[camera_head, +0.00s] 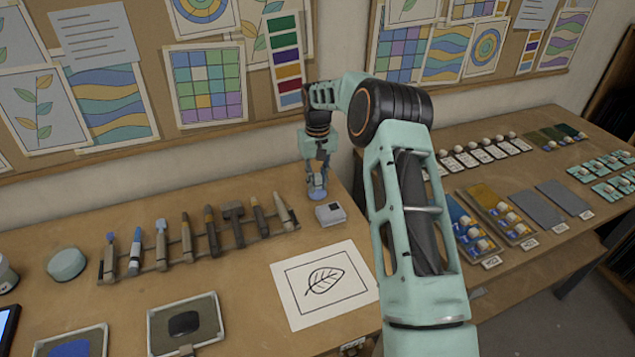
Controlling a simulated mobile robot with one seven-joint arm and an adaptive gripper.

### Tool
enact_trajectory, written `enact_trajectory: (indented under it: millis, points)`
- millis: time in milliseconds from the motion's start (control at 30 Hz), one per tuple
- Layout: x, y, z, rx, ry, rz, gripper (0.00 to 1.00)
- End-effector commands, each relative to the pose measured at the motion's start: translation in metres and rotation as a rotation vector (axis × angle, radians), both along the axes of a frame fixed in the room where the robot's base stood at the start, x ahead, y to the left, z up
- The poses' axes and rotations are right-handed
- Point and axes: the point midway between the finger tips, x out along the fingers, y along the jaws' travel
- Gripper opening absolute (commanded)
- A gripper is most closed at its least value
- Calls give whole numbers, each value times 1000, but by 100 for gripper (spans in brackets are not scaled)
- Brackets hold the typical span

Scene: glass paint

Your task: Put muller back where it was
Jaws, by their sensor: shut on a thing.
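My gripper (318,181) is at the back of the left table, near the wall, pointing down. It is shut on the muller (317,193), a small bluish, glassy piece with a rounded base. The muller's upper part is partly hidden by the fingers. Its base is at or just above the wooden tabletop; I cannot tell whether it touches. It is just behind a small grey box (330,214) and to the right of the tool rack.
A rack of brushes and tools (200,252) lies left of my gripper. A leaf drawing (323,283) is in front. Plates with black paint (186,322) and blue paint (70,347) are at the front left. A right table holds sample boards (498,210).

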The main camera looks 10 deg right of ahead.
Motion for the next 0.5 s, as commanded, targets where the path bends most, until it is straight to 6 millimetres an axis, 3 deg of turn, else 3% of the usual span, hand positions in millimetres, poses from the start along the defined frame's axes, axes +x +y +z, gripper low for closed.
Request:
enact_trajectory:
  millis: [133, 167, 333, 500]
  points:
    - [0, 0, -2, 0, -1, 0, 0]
    - [0, 0, -1, 0, -1, 0, 18]
    - [0, 0, -1, 0, 0, 0, 37]
    - [0, 0, -1, 0, 0, 0, 37]
